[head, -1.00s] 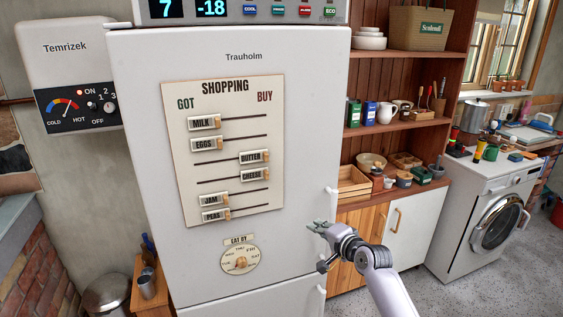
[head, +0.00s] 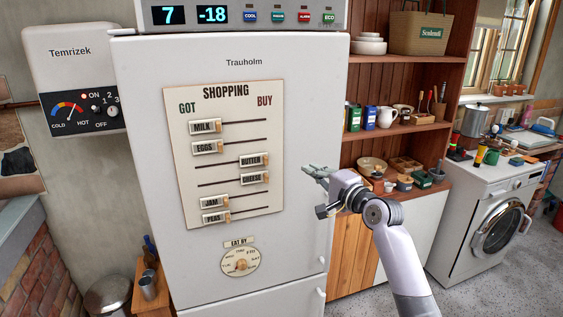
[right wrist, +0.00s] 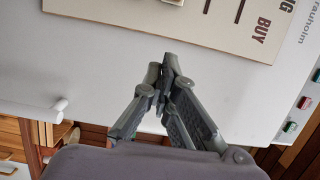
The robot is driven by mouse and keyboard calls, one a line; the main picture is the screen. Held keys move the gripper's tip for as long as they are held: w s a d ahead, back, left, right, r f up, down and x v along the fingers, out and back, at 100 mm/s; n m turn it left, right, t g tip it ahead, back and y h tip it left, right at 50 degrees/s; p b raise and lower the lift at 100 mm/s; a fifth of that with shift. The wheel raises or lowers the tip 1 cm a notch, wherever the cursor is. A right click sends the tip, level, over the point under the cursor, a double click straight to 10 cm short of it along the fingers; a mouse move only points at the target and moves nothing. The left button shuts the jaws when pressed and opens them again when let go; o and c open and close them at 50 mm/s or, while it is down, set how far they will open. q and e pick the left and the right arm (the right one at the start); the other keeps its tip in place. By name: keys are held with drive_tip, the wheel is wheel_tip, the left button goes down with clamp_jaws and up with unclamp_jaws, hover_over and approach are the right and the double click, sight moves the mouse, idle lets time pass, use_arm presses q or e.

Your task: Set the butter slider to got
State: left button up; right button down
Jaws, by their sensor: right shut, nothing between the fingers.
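The shopping board (head: 180,160) is on the front of the white fridge, with GOT at its left and BUY at its right. The butter slider (head: 251,160) stands at the BUY side, on the third track, just above the cheese slider (head: 252,178). My right gripper (head: 308,170) is shut and empty, to the right of the board and apart from the butter slider. In the right wrist view my shut fingertips (right wrist: 167,68) are near the board's BUY edge (right wrist: 215,42); the butter slider cannot be made out there. My left gripper is not in view.
The milk (head: 203,128), eggs (head: 205,148), jam (head: 212,202) and peas (head: 213,218) sliders sit toward GOT. An EAT BY dial (head: 240,263) is below the board. Open shelves with jars and bowls stand right of the fridge, beyond my right arm.

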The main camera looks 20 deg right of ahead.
sight(274, 157)
drive_tip(key=p+x, duration=0.1)
drive_tip(key=x, duration=0.7)
drive_tip(key=a+p, duration=0.2)
drive_tip(key=a, duration=0.1)
drive_tip(key=shift+w+p, duration=0.2)
drive_tip(key=shift+p, duration=0.2)
drive_tip(key=shift+s+a, duration=0.15)
drive_tip(key=shift+a, duration=0.4)
drive_tip(key=shift+f, duration=0.1)
